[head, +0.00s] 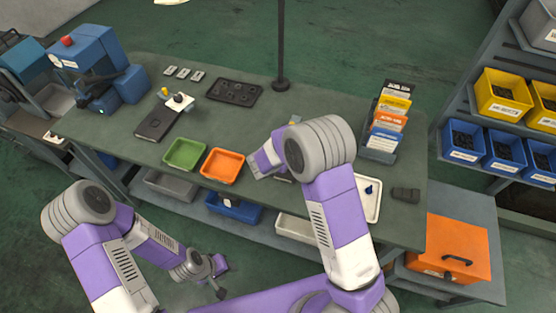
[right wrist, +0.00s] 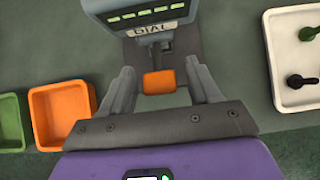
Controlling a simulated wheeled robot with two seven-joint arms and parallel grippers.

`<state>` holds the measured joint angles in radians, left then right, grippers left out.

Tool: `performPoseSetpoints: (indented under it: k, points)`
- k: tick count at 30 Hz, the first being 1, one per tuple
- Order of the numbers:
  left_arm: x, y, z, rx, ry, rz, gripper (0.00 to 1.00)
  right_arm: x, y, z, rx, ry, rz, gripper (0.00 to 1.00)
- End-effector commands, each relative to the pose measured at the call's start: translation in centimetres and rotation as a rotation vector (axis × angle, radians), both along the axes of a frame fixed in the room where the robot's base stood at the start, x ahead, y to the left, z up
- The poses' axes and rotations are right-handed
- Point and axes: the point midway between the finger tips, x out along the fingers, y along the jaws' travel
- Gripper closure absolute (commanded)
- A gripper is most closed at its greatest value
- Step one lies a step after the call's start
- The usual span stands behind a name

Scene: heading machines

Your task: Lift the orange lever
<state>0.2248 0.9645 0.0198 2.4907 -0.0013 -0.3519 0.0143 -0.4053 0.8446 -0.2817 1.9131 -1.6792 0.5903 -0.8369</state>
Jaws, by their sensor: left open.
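The orange lever (right wrist: 159,82) shows in the right wrist view, at the front of a grey device (right wrist: 150,12) with a plate marked "DIAL" and a row of green lit marks. My right gripper (right wrist: 160,72) is open, with one finger on each side of the lever and a gap to both. In the head view my right arm hides the lever and most of the device. My left gripper (head: 221,278) is open and empty, low in front of the workbench.
On the workbench (head: 300,92), an orange tray (head: 223,166) and a green tray (head: 185,154) lie left of the right gripper. A white tray (head: 368,198) with dark knob-like parts lies to its right.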

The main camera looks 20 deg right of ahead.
Motion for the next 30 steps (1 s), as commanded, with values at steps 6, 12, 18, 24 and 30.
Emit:
performPoseSetpoints:
  k: [6,12,18,24,30]
  points:
    - [0.0,0.0,0.0,0.000,0.000,0.000,0.57,0.0,0.0,0.1,-0.001,-0.001,0.000,0.38]
    - [0.0,0.0,0.1,0.000,0.000,0.000,0.57,-1.1,0.9,2.0,0.001,-0.004,0.001,0.38]
    - [0.0,0.0,0.3,0.000,0.000,0.000,0.57,-2.9,2.1,4.6,0.001,-0.003,0.003,0.38]
    - [0.0,0.0,0.4,0.000,0.000,0.000,0.57,-3.9,2.6,5.9,0.000,-0.001,0.001,0.38]
    - [0.0,0.0,0.4,0.000,0.000,0.000,0.57,-4.0,2.7,5.9,-0.001,0.000,0.001,0.38]
